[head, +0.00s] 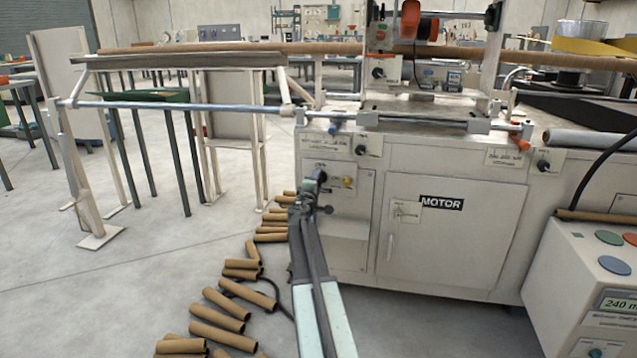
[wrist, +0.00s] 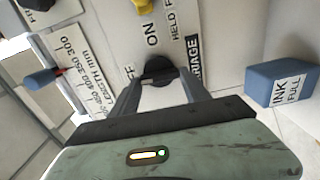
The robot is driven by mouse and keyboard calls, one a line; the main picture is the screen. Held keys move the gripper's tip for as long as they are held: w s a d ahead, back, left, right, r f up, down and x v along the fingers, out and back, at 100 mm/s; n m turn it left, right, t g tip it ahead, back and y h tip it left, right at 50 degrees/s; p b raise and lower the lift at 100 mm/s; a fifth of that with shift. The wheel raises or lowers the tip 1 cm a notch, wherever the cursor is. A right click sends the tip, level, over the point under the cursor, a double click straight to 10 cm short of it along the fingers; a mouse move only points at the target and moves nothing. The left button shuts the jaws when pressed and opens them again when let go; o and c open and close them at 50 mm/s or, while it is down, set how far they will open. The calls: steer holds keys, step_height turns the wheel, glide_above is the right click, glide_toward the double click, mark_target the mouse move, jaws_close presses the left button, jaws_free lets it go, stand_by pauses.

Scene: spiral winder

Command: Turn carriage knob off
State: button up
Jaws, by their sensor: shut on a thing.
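The carriage knob (wrist: 158,68) is a round black knob in the wrist view, on a pale panel with the words ON, HELD and CARRIAGE and a partly hidden word ending in F beside it. My gripper (wrist: 160,82) has its two grey fingers on either side of the knob and is shut on it. In the head view my gripper (head: 318,178) reaches the panel on the left front of the white machine (head: 450,240). There the arm's end hides the knob. The exact direction the knob points is hard to tell.
A yellow knob (head: 348,182) sits right of my gripper. A blue INK FULL block (wrist: 273,82) juts out on the right in the wrist view, and a blue-handled lever (wrist: 45,77) on the left. Several brown tubes (head: 225,302) lie on the floor left of my arm.

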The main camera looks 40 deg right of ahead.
steer(key=shift+w+a+n, duration=0.25)
steer(key=shift+n, duration=0.05)
steer(key=o, duration=1.2)
steer(key=shift+o, duration=0.9)
steer(key=shift+s+d, duration=0.1)
steer(key=v, duration=0.8)
